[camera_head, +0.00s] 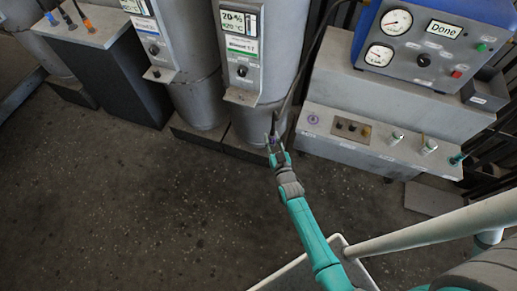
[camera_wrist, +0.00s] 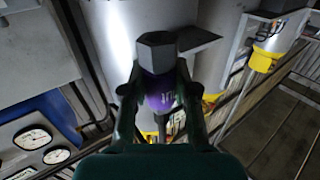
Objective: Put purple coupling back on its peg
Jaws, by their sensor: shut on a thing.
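My gripper (camera_head: 277,146) is shut on the purple coupling (camera_wrist: 161,98), which has a grey hexagonal end facing the wrist camera. In the wrist view the two fingers of my gripper (camera_wrist: 158,90) press on either side of it. In the head view the coupling is too small to make out clearly between the fingertips.
The grey bench (camera_head: 330,147) bears a small panel, knobs and a teal fitting (camera_head: 457,158). A blue gauge box (camera_head: 420,48) reading "Done" stands above. Grey tanks (camera_head: 255,75) line the back. Colored fittings sit on a bench (camera_head: 95,38) at upper left. The floor (camera_head: 130,200) is clear.

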